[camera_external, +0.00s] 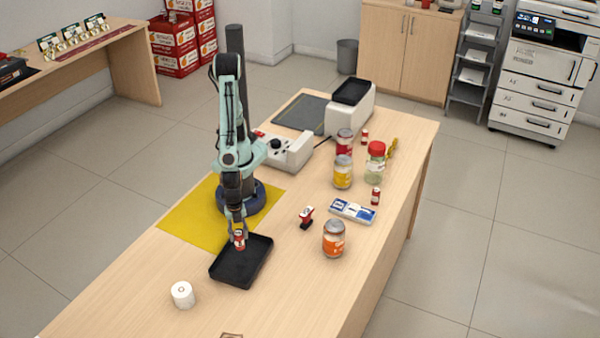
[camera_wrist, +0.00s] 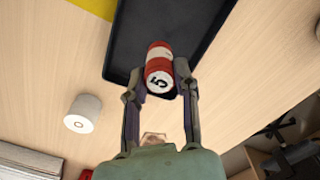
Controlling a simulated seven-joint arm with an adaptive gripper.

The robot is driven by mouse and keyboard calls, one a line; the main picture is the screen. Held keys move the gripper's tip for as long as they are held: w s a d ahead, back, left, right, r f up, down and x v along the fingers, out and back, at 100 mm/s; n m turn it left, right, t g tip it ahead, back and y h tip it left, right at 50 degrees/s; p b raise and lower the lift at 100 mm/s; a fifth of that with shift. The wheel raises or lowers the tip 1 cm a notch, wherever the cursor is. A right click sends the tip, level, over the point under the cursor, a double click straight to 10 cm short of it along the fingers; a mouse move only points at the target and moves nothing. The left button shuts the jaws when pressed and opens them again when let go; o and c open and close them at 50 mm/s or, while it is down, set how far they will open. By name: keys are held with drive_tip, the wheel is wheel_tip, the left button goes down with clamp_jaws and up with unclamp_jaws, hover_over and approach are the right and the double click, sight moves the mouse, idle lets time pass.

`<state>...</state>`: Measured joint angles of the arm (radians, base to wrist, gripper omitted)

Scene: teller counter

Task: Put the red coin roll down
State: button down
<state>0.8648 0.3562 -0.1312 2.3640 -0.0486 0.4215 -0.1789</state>
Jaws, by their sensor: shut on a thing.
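The red coin roll (camera_wrist: 159,66) has red and white bands and a white end marked 5. My gripper (camera_wrist: 160,88) is shut on it, one finger on each side. In the external view the roll (camera_external: 239,243) hangs below my gripper (camera_external: 238,233), over the back left part of the black tray (camera_external: 256,274). The tray also shows behind the roll in the wrist view (camera_wrist: 205,25). I cannot tell whether the roll touches the tray floor. The rest of the tray looks empty.
A white paper roll (camera_external: 182,294) stands left of the tray. A red stamp-like item (camera_external: 306,216), an orange-labelled jar (camera_external: 334,239) and a blue-white box (camera_external: 352,210) are to the right. More jars (camera_external: 343,172) stand further back. A yellow mat (camera_external: 190,220) lies behind the tray.

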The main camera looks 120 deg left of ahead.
sight(241, 246)
drive_tip(key=shift+f, duration=2.7)
drive_tip(key=shift+f, duration=0.15)
drive_tip(key=c, duration=0.8)
unclamp_jaws()
drive_tip(key=shift+c, duration=0.2)
wheel_tip(241, 246, up, 12)
drive_tip(key=shift+r, duration=0.2)
drive_tip(key=w+a+r+n, duration=0.2)
drive_tip(key=a+r+n, duration=0.1)
drive_tip(key=a, duration=0.4)
drive_tip(key=w+a+r+n, duration=0.1)
drive_tip(key=a+r+n, duration=0.2)
drive_tip(key=a, duration=0.5)
drive_tip(key=s+a+r+n, duration=0.2)
drive_tip(key=s+a+n, duration=0.2)
drive_tip(key=a, duration=0.4)
drive_tip(key=shift+s+a+y, duration=0.4)
drive_tip(key=shift+s, duration=0.3)
